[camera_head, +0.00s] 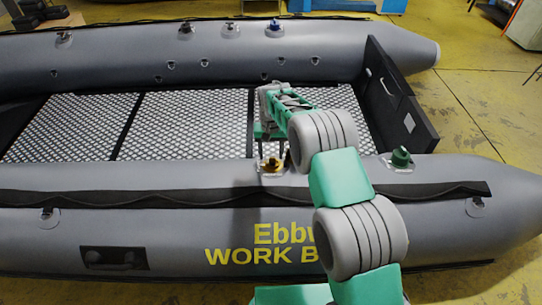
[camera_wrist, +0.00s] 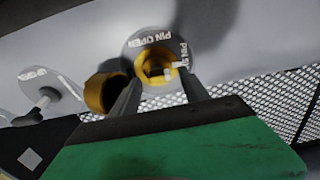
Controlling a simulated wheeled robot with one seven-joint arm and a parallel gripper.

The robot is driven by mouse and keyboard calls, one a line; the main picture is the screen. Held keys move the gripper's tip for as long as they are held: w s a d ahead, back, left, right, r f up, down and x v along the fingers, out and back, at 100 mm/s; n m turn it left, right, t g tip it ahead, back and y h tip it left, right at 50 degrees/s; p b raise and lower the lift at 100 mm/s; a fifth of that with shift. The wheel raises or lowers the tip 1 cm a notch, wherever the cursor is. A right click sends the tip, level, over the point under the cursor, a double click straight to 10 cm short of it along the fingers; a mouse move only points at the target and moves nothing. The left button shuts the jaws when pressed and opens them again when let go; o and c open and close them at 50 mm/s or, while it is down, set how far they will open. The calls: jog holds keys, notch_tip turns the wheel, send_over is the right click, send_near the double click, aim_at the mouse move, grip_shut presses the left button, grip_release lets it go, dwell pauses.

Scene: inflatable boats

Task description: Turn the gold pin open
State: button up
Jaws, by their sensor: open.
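The gold pin (camera_head: 271,164) sits on a grey round plate on top of the near tube of the boat in the head view. In the wrist view the gold pin (camera_wrist: 156,66) is a ring-shaped fitting on a plate (camera_wrist: 138,42) lettered "PIN OPEN", with a second label partly hidden. A gold cap (camera_wrist: 106,93) hangs beside it on the left. My gripper (camera_wrist: 158,86) is open, with its two dark fingers reaching toward the fitting, one on each side of its lower part. I cannot tell whether they touch it.
A green valve (camera_head: 400,157) stands on the near tube to the right. Another valve plate (camera_wrist: 50,97) with a pale stem shows left in the wrist view. The far tube (camera_head: 130,50) carries several fittings. The patterned deck (camera_head: 190,125) is clear.

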jog(key=shift+f, duration=0.8)
jog(key=shift+c, duration=0.3)
grip_shut()
